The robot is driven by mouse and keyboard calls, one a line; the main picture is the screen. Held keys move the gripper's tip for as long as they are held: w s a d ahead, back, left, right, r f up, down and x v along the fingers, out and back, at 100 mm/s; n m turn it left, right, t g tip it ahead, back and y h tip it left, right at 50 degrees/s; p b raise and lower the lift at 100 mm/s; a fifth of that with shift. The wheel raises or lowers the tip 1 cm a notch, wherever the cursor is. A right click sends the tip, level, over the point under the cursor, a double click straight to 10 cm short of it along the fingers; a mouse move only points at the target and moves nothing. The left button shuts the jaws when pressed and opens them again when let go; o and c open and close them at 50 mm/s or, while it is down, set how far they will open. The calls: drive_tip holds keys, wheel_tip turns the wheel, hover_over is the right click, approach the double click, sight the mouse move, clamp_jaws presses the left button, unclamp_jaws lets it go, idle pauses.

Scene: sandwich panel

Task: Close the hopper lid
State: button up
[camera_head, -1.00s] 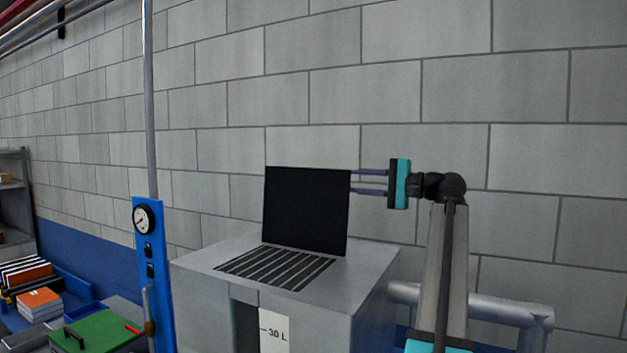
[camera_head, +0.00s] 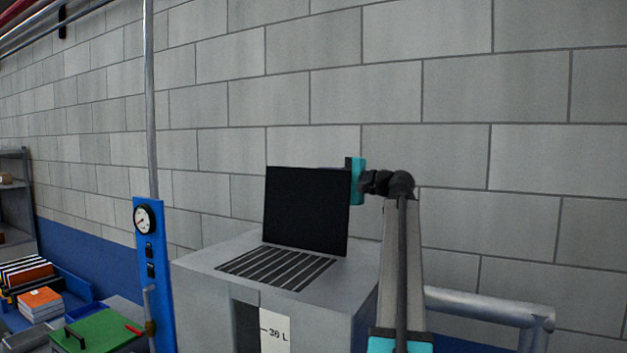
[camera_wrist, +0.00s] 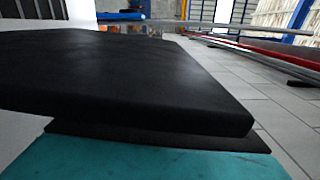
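The hopper (camera_head: 215,263) is a grey box with a slotted grille (camera_head: 275,267) on top. Its black lid (camera_head: 306,211) stands open, nearly upright, at the back of the grille. My gripper (camera_head: 357,181) is at the lid's upper right edge, with its teal and black body partly showing. Its fingers are hidden behind the lid, so I cannot tell their opening or whether they touch it. In the wrist view, the black lid (camera_wrist: 120,80) fills the middle, close above the teal part of my gripper, and the grille (camera_wrist: 45,9) shows at top left.
A blue panel with a gauge (camera_head: 145,219) and a vertical pipe (camera_head: 151,100) stand left of the hopper. A grey rail (camera_head: 485,307) runs low at the right. The block wall (camera_head: 440,90) is behind. A green-topped box (camera_head: 95,332) sits at lower left.

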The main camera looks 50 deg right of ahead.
drive_tip(key=shift+w+a, duration=0.1)
drive_tip(key=shift+w, duration=0.35)
clamp_jaws()
